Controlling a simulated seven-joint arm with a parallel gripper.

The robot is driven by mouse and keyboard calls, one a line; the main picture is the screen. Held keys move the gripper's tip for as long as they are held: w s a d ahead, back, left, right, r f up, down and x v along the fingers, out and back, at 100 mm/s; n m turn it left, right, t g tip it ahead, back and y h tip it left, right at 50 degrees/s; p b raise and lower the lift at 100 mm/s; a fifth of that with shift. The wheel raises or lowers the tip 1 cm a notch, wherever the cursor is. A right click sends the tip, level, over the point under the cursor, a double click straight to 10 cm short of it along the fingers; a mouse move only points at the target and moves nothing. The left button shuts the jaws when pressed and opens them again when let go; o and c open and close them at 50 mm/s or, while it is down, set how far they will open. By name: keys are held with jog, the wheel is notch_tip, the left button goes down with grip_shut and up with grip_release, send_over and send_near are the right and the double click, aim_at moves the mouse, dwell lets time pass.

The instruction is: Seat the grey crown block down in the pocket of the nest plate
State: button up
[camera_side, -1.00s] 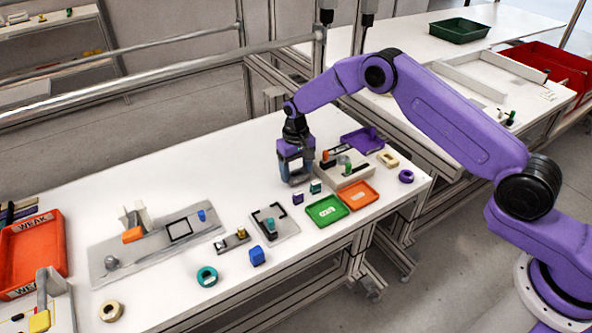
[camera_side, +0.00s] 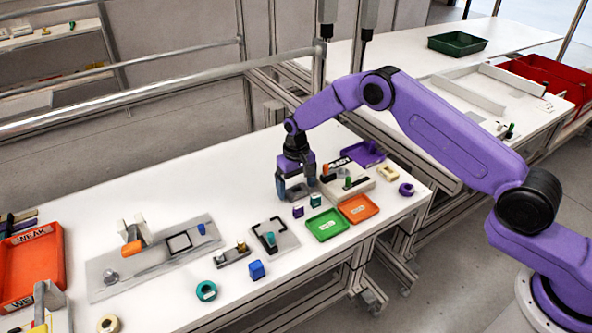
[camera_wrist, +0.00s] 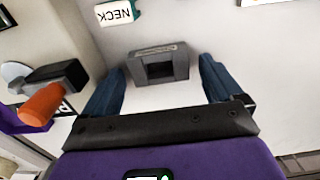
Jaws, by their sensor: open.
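A grey block with a square dark opening, which looks like the grey crown block (camera_wrist: 175,50), stands on the white table between my fingers in the wrist view. In the side view the gripper mostly hides it. My gripper (camera_side: 296,190) is open and low over the table; in the wrist view its blue fingers (camera_wrist: 162,72) stand to either side of the block, with gaps showing. A grey plate with a black outline (camera_side: 286,243) and a teal piece on it lies front-left of the gripper. It may be the nest plate; I cannot make out its pocket.
A purple block (camera_side: 298,211), green tray (camera_side: 327,224) and orange tray (camera_side: 358,208) are in front. A fixture with an orange knob (camera_wrist: 42,105) is beside the gripper. A longer grey plate (camera_side: 120,285) lies left.

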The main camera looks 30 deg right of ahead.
aim_at(296, 192)
notch_tip(296, 192, up, 17)
jog(key=shift+r, duration=0.2)
dwell(0.3)
